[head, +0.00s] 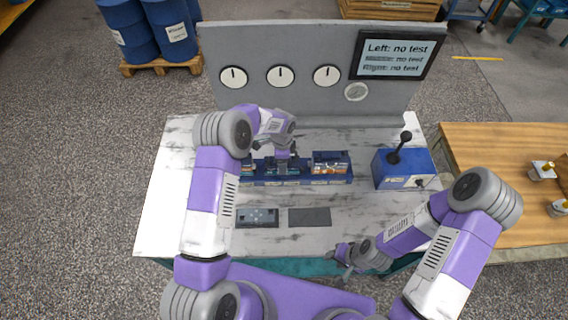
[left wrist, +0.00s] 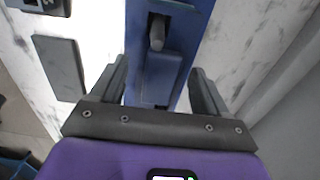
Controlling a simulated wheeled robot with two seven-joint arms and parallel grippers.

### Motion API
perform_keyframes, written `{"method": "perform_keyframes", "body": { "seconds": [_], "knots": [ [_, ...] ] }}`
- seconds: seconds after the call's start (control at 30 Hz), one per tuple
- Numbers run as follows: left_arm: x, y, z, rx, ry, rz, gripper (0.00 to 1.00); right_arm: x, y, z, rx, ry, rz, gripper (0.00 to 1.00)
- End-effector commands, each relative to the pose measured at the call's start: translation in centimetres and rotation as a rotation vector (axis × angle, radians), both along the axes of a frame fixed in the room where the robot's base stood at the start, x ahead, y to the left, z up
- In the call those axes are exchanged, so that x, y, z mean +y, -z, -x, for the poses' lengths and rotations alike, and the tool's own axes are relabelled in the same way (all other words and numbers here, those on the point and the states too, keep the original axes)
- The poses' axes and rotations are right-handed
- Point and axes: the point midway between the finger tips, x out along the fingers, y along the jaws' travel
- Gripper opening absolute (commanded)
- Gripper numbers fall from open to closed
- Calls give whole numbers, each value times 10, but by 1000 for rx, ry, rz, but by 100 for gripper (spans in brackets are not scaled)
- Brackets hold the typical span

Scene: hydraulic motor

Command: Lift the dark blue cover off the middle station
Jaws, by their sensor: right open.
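The blue station rack (head: 318,180) stands across the middle of the table. My left gripper (head: 285,153) is over its middle station, where the dark blue cover (head: 283,168) is partly hidden by the gripper. In the left wrist view, the fingers of my left gripper (left wrist: 158,72) are open, one on each side of a blue block (left wrist: 161,78), which seems to be the cover. A grey peg (left wrist: 157,32) stands beyond it. I cannot tell whether the fingers touch the block. My right gripper (head: 346,256) is open and empty at the table's front edge.
The right station (head: 331,162) shows orange parts; the left one is partly behind my left arm. A blue lever box (head: 403,168) stands right of the rack. Two dark plates (head: 310,217) lie in front. A gauge panel (head: 303,50) closes the back; its screen (head: 394,55) reads "no test".

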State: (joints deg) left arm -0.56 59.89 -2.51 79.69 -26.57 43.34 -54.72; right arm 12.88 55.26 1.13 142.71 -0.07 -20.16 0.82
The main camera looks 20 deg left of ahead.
Motion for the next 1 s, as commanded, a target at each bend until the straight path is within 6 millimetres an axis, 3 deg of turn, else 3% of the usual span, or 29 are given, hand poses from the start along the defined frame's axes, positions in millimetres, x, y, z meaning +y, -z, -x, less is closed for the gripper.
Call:
{"method": "perform_keyframes", "body": {
  "seconds": [0.07, 0.47, 1.0],
  "knots": [
    [0, 0, 0, 0, 0, 0, 63, 0, 0, 0, 0, 0, 0, 43],
    [0, 0, 0, 0, 0, 0, 2, 0, 0, 0, 0, 0, 0, 43],
    [0, -26, -1, -2, 0, 0, 0, 0, -13, 0, 0, 0, 0, 43]
  ]
}}
